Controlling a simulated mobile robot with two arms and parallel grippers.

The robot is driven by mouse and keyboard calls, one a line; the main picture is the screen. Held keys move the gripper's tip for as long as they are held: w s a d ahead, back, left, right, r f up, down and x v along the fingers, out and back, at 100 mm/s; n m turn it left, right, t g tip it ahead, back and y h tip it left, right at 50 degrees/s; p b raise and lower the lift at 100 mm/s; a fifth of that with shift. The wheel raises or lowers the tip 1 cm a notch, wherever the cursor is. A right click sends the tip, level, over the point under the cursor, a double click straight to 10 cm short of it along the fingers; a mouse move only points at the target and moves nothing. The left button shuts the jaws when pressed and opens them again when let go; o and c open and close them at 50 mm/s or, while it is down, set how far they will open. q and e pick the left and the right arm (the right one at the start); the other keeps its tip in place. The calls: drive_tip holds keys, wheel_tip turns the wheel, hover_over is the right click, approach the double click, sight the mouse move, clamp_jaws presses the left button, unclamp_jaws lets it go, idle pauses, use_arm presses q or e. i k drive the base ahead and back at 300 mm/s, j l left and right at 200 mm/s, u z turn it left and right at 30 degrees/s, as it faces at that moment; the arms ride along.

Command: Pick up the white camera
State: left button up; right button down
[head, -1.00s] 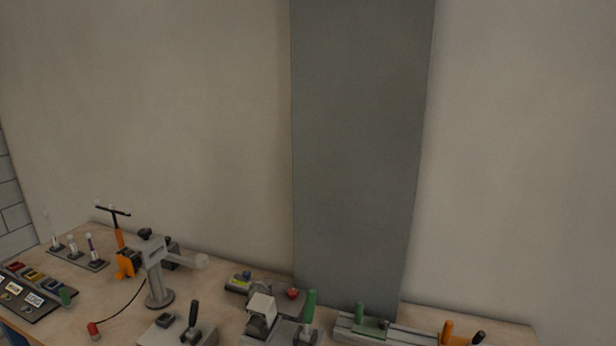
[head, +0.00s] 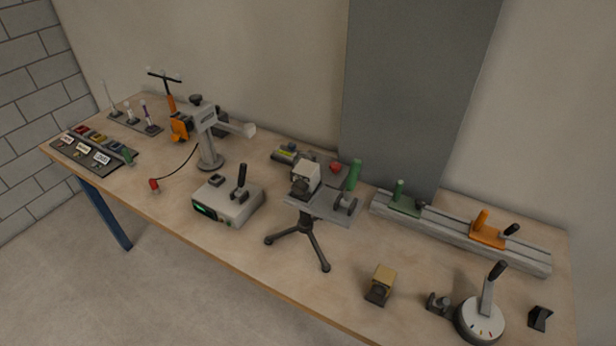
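A green-handled lever (head: 352,182) stands on the same plate, just right of the camera. Neither of my grippers shows in the head view.
The wooden table (head: 262,244) holds a grey box with a black lever (head: 228,200), a grey lamp-like stand (head: 209,145), a long grey rail (head: 455,233), a tan block (head: 381,284) and a round dial with a lever (head: 480,318). A grey panel (head: 415,90) hangs behind.

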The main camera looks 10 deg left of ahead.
sight(306, 175)
drive_tip(key=l+u, duration=0.1)
drive_tip(key=l, duration=0.3)
drive_tip(key=k+l+u, duration=0.15)
drive_tip(key=l, duration=0.25)
drive_tip(key=l+u, duration=0.1)
drive_tip(key=l, duration=0.3)
drive_tip(key=k+l+u, duration=0.1)
drive_tip(key=l, duration=0.3)
drive_tip(key=k+l+u, duration=0.15)
drive_tip(key=l, duration=0.2)
